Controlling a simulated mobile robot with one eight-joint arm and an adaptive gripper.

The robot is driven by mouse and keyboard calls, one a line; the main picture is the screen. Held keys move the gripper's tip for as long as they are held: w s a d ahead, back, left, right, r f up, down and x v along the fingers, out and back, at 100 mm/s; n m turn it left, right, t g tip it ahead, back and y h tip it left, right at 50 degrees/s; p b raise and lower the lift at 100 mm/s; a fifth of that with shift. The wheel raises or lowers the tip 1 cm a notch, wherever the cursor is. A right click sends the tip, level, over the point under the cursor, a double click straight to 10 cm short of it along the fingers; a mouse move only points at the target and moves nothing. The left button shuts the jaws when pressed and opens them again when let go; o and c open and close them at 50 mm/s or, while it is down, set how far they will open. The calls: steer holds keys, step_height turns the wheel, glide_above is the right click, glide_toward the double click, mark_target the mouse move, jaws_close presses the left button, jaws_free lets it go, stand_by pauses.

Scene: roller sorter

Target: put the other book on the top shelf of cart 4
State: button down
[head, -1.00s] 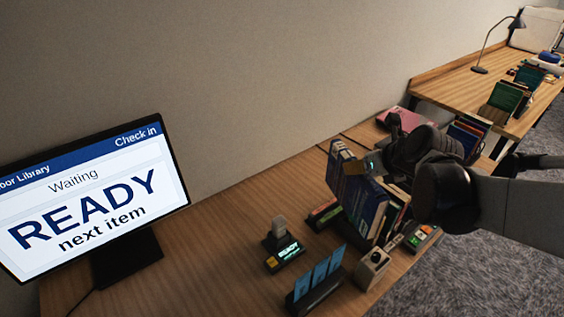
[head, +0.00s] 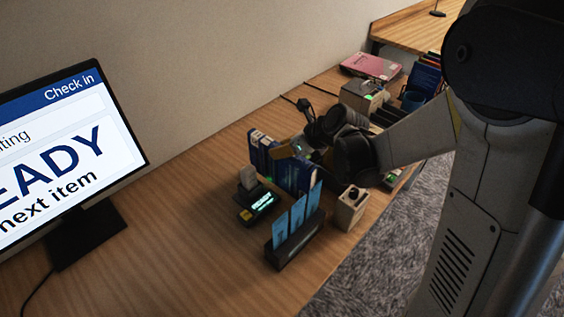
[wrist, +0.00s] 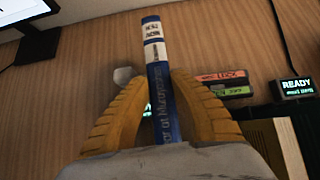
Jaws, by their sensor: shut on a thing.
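A blue book (wrist: 160,80) with a white label band on its spine stands between the two yellow fingers of my gripper (wrist: 161,98) in the wrist view. The fingers press on it from both sides. In the head view my gripper (head: 291,151) is low over the desk among blue books (head: 297,175). Which of these is the held one is hard to tell there. Cart 4 and its top shelf cannot be made out in any view.
A monitor (head: 60,165) reading READY stands at the left. A small scanner device (head: 258,203), a rack of blue cards (head: 293,238) and a small beige box (head: 351,205) stand on the desk (head: 190,255). A pink folder (head: 370,66) lies farther back. The front left of the desk is clear.

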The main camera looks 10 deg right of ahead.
mark_target(281, 167)
steer(key=shift+f+b, duration=0.8)
steer(key=shift+f, duration=1.05)
steer(key=shift+f, duration=0.15)
steer(key=c, duration=1.2)
jaws_free()
steer(key=shift+c, duration=0.2)
